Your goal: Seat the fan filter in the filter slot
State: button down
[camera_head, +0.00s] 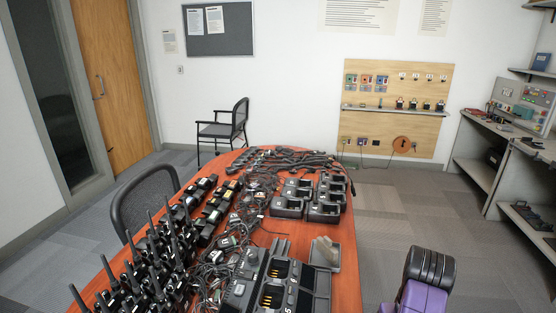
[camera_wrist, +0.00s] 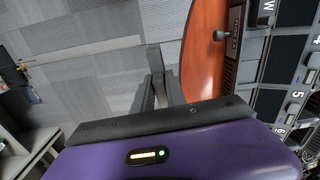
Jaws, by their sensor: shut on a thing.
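My gripper (camera_wrist: 160,92) shows in the wrist view beyond its purple housing, its grey fingers shut on a small grey piece (camera_wrist: 153,60). This piece looks like the fan filter, seen nearly edge-on and partly hidden by the fingers. It is over the carpet, left of the table edge, apart from the charger. The black multi-bay charger (camera_head: 270,285) lies on the near end of the table; it also shows at the right of the wrist view (camera_wrist: 285,75). A dark ribbed vent (camera_wrist: 233,55) is on its side; I cannot tell whether this is the filter slot.
The red-brown table (camera_head: 345,275) holds several radios (camera_head: 150,265), tangled cables (camera_head: 225,245) and small chargers (camera_head: 325,200). A grey tray with a beige block (camera_head: 325,250) stands near the right edge. A chair (camera_head: 145,200) stands at left.

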jog(key=shift+n, duration=0.5)
jog(key=s+f, duration=0.1)
jog(key=f, duration=0.1)
jog(key=s+f, duration=0.3)
jog(key=shift+s+a+f, duration=0.15)
jog(key=shift+a+f, duration=0.2)
jog(key=shift+f, duration=0.05)
jog(key=s+f, duration=0.1)
jog(key=s+d+f, duration=0.1)
jog(key=s+f, duration=0.1)
jog(key=shift+s+d, duration=0.15)
jog(key=shift+s, duration=0.1)
